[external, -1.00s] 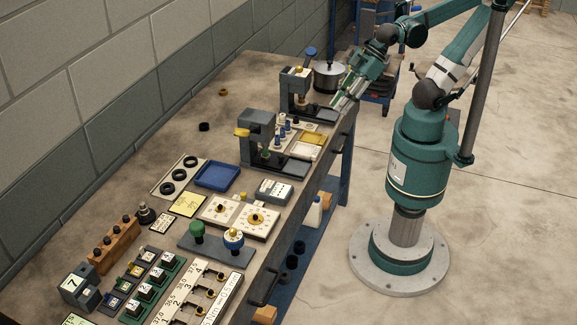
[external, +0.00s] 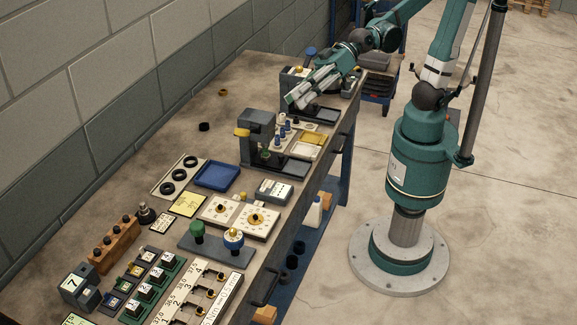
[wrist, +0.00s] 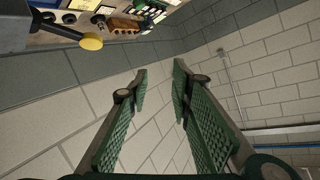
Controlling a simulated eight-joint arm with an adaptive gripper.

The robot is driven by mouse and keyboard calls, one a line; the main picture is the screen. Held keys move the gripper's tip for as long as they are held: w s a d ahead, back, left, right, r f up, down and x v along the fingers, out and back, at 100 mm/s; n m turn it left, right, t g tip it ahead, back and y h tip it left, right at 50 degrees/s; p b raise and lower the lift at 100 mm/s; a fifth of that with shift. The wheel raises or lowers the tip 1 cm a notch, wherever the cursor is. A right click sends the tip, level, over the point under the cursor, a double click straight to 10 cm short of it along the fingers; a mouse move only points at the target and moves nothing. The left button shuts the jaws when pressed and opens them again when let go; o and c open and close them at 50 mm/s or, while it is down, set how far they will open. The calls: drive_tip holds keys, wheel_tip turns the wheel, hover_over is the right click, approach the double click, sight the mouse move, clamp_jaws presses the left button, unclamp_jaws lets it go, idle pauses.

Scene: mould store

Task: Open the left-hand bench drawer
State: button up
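The bench (external: 105,190) runs along the wall, its dark front edge facing my base. A dark handle (external: 264,288) shows on that front near the bottom of the external view; the drawer there looks shut. A second dark handle (external: 343,146) seems to be further along the front, towards the far end. My gripper (external: 293,103) is above the far part of the bench top, over the grey presses, well away from the near handle. In the wrist view its two green-padded fingers (wrist: 159,70) are apart with nothing between them. No drawer shows in the wrist view.
Grey presses (external: 258,130), a blue tray (external: 217,176), dial panels and green and blue knobs crowd the bench top. A yellow-ended lever (wrist: 91,42) is near my gripper in the wrist view. The floor between bench and base is clear.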

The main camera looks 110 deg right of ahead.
drive_tip(key=w+a+r+m+t, duration=0.3)
drive_tip(key=w+a+r, duration=0.25)
drive_tip(key=w, duration=0.25)
drive_tip(key=w+a+r+m+t, duration=0.2)
drive_tip(key=w+a+r, duration=0.3)
drive_tip(key=w, duration=0.4)
drive_tip(key=w+a+f+m+t+h, duration=0.3)
drive_tip(key=w+a+f+m+h, duration=0.4)
drive_tip(key=w+a+f+m, duration=0.15)
drive_tip(key=a+f+m+g+h, duration=0.2)
drive_tip(key=a+f+m+h, duration=0.15)
drive_tip(key=f, duration=0.65)
drive_tip(key=a+f+m+g+h, duration=0.25)
drive_tip(key=f+m, duration=0.25)
drive_tip(key=f, duration=0.5)
drive_tip(key=s+a+f+m+g+h, duration=0.1)
drive_tip(key=s+f, duration=0.3)
drive_tip(key=f, duration=0.5)
drive_tip(key=s+a+f+m+g+h, duration=0.1)
drive_tip(key=s+a+f+g, duration=0.2)
drive_tip(key=f, duration=0.7)
drive_tip(key=s+a+f+m+g+h, duration=0.1)
drive_tip(key=s+a+f, duration=0.3)
drive_tip(key=f, duration=0.5)
drive_tip(key=shift+s+f+m+g+b, duration=0.35)
drive_tip(key=shift+s+m+g+b, duration=0.1)
drive_tip(key=shift+m+g, duration=0.1)
drive_tip(key=shift+w+d, duration=0.1)
